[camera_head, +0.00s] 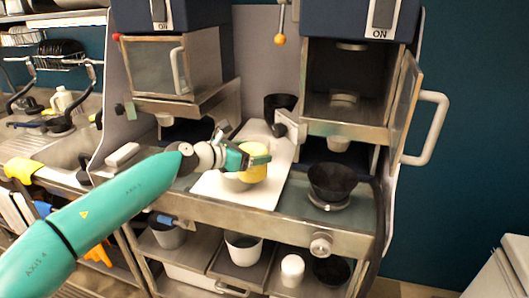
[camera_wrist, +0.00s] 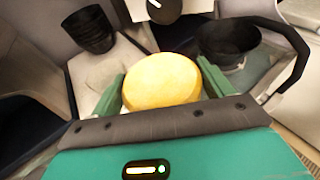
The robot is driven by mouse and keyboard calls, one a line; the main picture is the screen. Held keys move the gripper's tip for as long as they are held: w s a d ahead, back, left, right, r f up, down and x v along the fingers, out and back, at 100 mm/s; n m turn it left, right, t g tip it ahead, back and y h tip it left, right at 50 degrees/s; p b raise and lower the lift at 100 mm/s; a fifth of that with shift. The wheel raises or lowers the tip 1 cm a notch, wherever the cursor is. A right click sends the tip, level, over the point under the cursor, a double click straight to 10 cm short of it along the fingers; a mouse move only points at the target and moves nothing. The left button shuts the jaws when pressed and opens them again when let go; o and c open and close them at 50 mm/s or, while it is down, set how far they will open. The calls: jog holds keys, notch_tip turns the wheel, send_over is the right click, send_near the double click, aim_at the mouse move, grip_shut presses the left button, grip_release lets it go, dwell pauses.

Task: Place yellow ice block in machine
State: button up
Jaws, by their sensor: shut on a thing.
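The yellow ice block (camera_head: 254,166) is a rounded yellow piece held by my gripper (camera_head: 256,156) above the white board on the counter. In the wrist view the yellow ice block (camera_wrist: 162,80) sits between the two green fingers of my gripper (camera_wrist: 163,84). The right machine (camera_head: 350,85) has its door open to the right, and its chamber shows inside. The left machine (camera_head: 160,68) has its door shut. A black bowl (camera_head: 332,180) stands below the right machine; it also shows in the wrist view (camera_wrist: 228,42).
The open door's handle (camera_head: 430,128) juts out at the right. A dark cup (camera_head: 280,104) stands at the back of the white board (camera_head: 278,184). A lever knob (camera_head: 280,40) hangs between the machines. Cups and bowls sit on the shelf below the counter.

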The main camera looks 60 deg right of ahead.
jog(key=w+d, duration=0.1)
jog(key=d, duration=1.1)
jog(key=f, duration=0.6)
jog(key=shift+w, duration=0.3)
jog(key=shift+d+f, duration=0.2)
jog(key=shift+f, duration=0.3)
jog(key=shift+f, duration=0.2)
jog(key=o, duration=1.3)
